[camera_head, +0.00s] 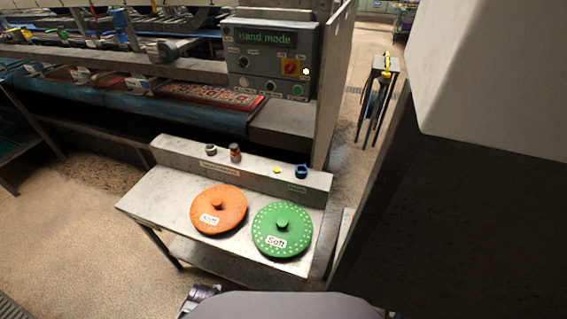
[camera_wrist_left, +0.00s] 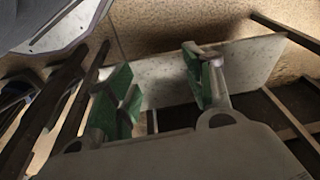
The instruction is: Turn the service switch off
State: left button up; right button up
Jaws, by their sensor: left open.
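A grey control panel (camera_head: 272,60) at the top middle of the head view has a lit display reading "Hand mode". Small labels there are too blurred to read, so I cannot tell for sure which control is the service switch. My left gripper (camera_wrist_left: 162,82) shows in the left wrist view with its green-padded fingers apart and nothing between them. It is well away from the panel. My right gripper is in neither view.
A metal table (camera_head: 160,200) stands below the panel, with an orange lid (camera_head: 218,209) and a green lid (camera_head: 283,229), both labelled "Soft". Its raised back ledge carries small knobs, including a blue one (camera_head: 302,171). A narrow stand (camera_head: 378,88) is at the right. Open floor lies left.

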pick_arm(q)
jog(key=w+d+r+m+t, duration=0.1)
jog(key=w+d+r, duration=0.15)
jog(key=r, duration=1.25)
jog(key=w+d+r+m+t, duration=0.15)
jog(key=w+r, duration=0.25)
jog(key=r, duration=1)
jog(key=w+d+r+m+t+h, duration=0.2)
jog(key=w+d+r+m+t, duration=0.2)
jog(key=w+r+m, duration=0.4)
jog(key=w+d+r+m+t+h, duration=0.1)
jog(key=w+d+r+m+t, duration=0.3)
jog(key=r+m, duration=1.1)
jog(key=w+d+r+m+t+h, duration=0.2)
jog(key=w+d+r+m+t, duration=0.2)
jog(key=w+d+r+m, duration=0.3)
jog(key=shift+w+r+m+h+p, duration=0.35)
jog(key=shift+w+r+m, duration=2.35)
jog(key=shift+r, duration=0.9)
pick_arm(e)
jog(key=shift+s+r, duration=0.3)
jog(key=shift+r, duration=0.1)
pick_arm(q)
jog(key=shift+w+d+n, duration=0.1)
jog(key=shift+w+n, duration=0.15)
jog(key=shift+w, duration=0.1)
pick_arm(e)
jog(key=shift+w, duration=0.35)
